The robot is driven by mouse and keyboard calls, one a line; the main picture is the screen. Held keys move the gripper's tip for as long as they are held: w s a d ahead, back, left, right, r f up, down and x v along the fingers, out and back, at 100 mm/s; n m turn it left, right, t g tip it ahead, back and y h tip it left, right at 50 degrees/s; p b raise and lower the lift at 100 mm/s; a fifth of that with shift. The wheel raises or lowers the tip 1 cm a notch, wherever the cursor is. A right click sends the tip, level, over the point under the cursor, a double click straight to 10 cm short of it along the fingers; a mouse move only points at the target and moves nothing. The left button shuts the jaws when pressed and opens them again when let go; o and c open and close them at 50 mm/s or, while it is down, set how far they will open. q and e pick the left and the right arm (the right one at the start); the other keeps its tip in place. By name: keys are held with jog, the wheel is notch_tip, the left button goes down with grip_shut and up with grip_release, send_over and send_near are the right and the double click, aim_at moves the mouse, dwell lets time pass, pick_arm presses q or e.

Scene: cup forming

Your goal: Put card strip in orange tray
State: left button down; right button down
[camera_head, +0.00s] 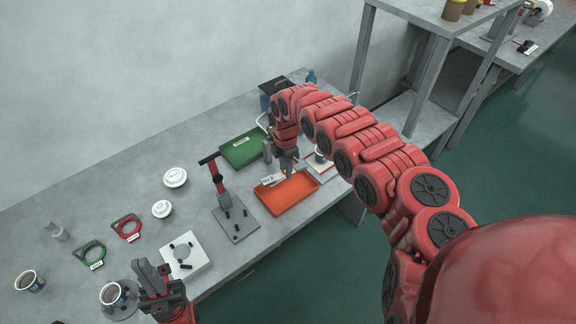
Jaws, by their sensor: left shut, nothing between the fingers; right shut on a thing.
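The orange tray (300,193) lies on the grey table near its front edge, right of the middle. My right gripper (288,174) points down over the back of the tray, shut on the card strip. The card strip (271,180) is a small white piece with dark marking, seen at the gripper's left, over the tray's back left rim. I cannot tell whether it touches the tray. My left gripper (150,268) is shut and empty at the lower left, beside a cup (111,294).
A green tray (232,159) lies behind the orange tray. A red-handled press (217,182) on a grey plate stands to its left. White lids (175,177), a green ring holder (89,252), a red ring holder (127,227) and another cup (30,281) occupy the left side.

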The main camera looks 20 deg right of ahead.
jog(key=shift+s+d+f+n, duration=0.2)
jog(key=shift+d+f+n, duration=0.3)
jog(key=shift+n, duration=0.4)
jog(key=b, duration=0.4)
send_over(289, 191)
jog(key=shift+f, duration=2.4)
jog(key=shift+f+b, duration=1.15)
jog(key=shift+f, duration=0.7)
grip_release()
dwell(0.3)
jog(key=shift+r, duration=0.1)
jog(key=shift+r+p, duration=3.15)
jog(key=shift+r, duration=0.85)
